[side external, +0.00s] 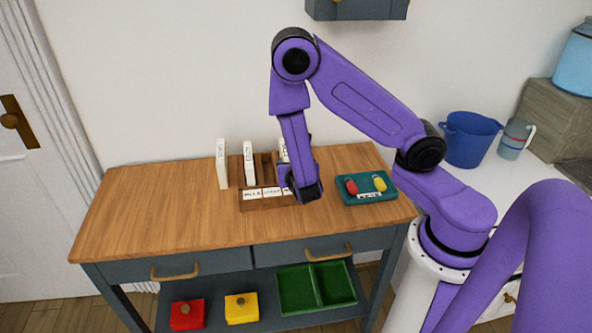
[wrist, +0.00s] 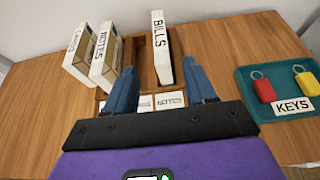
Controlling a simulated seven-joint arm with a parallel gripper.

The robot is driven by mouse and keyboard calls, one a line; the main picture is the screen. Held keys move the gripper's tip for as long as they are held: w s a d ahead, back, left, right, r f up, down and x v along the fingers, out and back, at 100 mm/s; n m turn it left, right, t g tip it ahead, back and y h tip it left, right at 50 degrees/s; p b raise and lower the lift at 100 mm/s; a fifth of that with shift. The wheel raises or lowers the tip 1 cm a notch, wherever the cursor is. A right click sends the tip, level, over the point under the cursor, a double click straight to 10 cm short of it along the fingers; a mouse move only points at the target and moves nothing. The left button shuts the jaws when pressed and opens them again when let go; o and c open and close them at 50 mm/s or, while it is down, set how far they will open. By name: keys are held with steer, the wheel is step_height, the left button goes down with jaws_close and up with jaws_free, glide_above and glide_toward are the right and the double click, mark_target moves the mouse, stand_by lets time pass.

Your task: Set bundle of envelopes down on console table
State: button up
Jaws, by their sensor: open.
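Three white envelope bundles stand upright on the wooden console table (side external: 130,215). The leftmost bundle (side external: 222,165), its label hard to read in the wrist view (wrist: 79,50), stands at the left side of the brown rack (side external: 262,205). The NOTES bundle (wrist: 104,52) stands just right of it, at the rack's left part. The BILLS bundle (wrist: 162,50) stands in the rack's right part; my arm partly hides it in the side view. My gripper (wrist: 160,88) is open and empty. It is above the rack's front right, with BILLS beyond the gap between its fingers.
A teal tray (side external: 350,199) with red and yellow key tags sits right of the rack. The table's left part is clear. Red (side external: 187,315) and yellow (side external: 241,309) boxes and a green divided bin (side external: 297,290) are on the lower shelf.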

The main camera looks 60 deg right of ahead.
steer(key=s+a+r+m+g+y, duration=0.3)
steer(key=s+r+m, duration=0.1)
steer(key=s, duration=0.4)
steer(key=s+a+r+m+g+y, duration=0.3)
steer(key=s+a+r+m, duration=0.1)
steer(key=s, duration=0.4)
steer(key=s+a+r+m+g+y, duration=0.3)
steer(key=s+m, duration=0.3)
steer(key=s, duration=0.2)
steer(key=shift+s+a+r+y, duration=0.35)
steer(key=shift+a+r+y, duration=0.2)
steer(key=shift+r, duration=0.1)
